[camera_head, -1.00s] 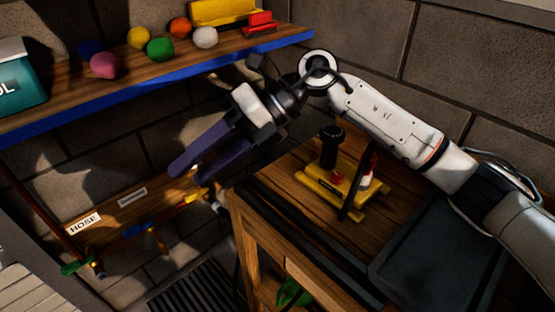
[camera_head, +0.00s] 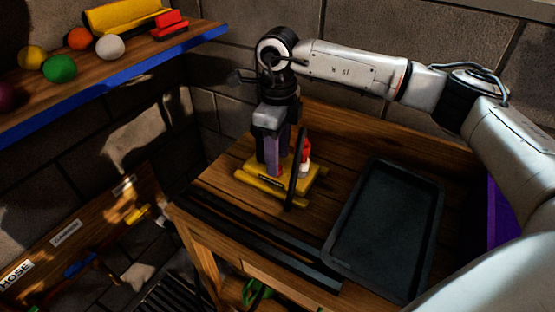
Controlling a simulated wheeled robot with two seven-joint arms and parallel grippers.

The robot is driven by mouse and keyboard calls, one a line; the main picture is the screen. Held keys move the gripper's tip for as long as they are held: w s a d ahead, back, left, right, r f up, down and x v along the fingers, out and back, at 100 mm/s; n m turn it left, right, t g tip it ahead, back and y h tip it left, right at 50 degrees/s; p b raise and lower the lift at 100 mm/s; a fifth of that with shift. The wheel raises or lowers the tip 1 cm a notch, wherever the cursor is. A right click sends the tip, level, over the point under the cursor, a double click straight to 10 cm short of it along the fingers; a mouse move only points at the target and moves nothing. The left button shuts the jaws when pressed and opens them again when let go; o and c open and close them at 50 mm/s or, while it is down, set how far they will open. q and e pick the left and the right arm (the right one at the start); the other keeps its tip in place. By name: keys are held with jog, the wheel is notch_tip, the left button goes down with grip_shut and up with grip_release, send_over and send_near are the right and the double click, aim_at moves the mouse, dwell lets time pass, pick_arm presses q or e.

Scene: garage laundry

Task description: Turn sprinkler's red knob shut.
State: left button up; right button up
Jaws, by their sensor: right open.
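No red valve knob can be made out on the wooden valve board (camera_head: 95,240) at lower left. The board has a HOSE label (camera_head: 15,272), a second label (camera_head: 65,233) too small to read surely, and a third, partly shadowed label (camera_head: 123,185). A blue handle (camera_head: 80,265) and a yellow handle (camera_head: 138,214) show along it. My right gripper (camera_head: 272,165) points down, open, over a yellow tool (camera_head: 255,194) on the workbench, well right of the board. Its purple fingers overlap the tool in view; contact is unclear. My left gripper is out of view.
The wooden workbench (camera_head: 225,172) carries a dark tray (camera_head: 388,225) and a red-and-white bottle (camera_head: 305,158) beside the tool. A blue-edged shelf (camera_head: 140,62) with several balls overhangs at upper left. A dark floor grate (camera_head: 170,297) lies below.

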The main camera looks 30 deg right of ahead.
jog(key=shift+f, duration=1.15)
jog(key=c, duration=1.1)
jog(key=shift+o, duration=0.2)
jog(key=shift+n, duration=0.7)
jog(key=o, duration=1.1)
jog(key=shift+c, duration=0.2)
jog(key=shift+r, duration=0.1)
